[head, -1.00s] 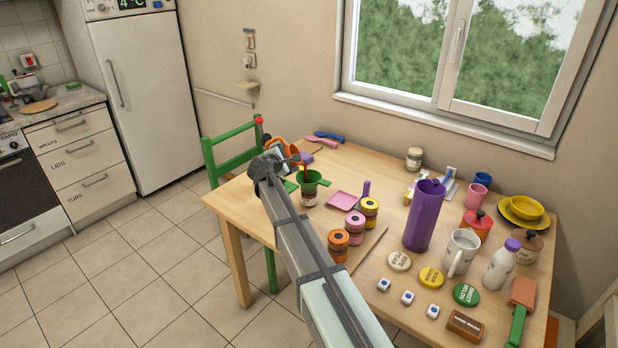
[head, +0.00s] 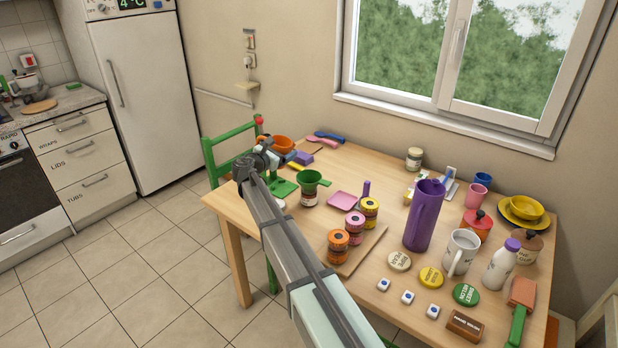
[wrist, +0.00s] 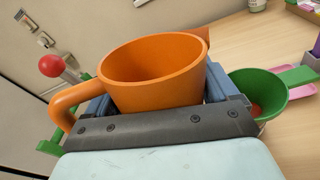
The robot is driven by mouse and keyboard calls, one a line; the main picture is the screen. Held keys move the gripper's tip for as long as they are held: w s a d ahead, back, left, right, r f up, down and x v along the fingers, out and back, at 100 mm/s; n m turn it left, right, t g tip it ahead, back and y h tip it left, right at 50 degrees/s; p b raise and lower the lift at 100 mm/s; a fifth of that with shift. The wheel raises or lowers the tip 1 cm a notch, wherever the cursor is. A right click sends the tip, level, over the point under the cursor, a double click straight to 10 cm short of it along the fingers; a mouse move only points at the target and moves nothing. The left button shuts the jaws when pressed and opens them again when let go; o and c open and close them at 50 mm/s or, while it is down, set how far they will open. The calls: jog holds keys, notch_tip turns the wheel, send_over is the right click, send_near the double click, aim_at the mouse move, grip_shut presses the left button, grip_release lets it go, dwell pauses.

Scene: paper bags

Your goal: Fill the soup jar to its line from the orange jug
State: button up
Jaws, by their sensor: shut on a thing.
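My gripper (head: 270,153) is shut on the orange jug (head: 284,144), above the far left part of the table. In the wrist view the jug (wrist: 155,75) sits upright between the fingers, handle to the left; no liquid shows inside from this angle. The soup jar (head: 309,198) stands on the table to the right of my gripper, with a green funnel (head: 310,179) in its mouth. The wrist view shows some orange-red soup (wrist: 256,109) low in the funnel. The jar's line and level are too small to read.
A wooden board (head: 358,255) with stacked orange, pink and yellow jars is right of the soup jar. A purple flask (head: 424,216) and a white mug (head: 461,253) stand farther right. A green chair (head: 226,150) is at the table's left side.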

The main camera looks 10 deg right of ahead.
jog(key=a+n, duration=0.1)
jog(key=f+n+h, duration=0.1)
jog(key=n, duration=0.1)
jog(key=shift+w+a+f+t, duration=0.3)
jog(key=shift+a+t, duration=0.05)
jog(key=shift+t, duration=0.05)
jog(key=shift+r, duration=0.1)
jog(key=w+a+r, duration=0.1)
jog(key=a+r, duration=0.3)
jog(key=a, duration=0.1)
jog(key=shift+w+a, duration=0.3)
jog(key=shift+a, duration=0.05)
dwell(0.5)
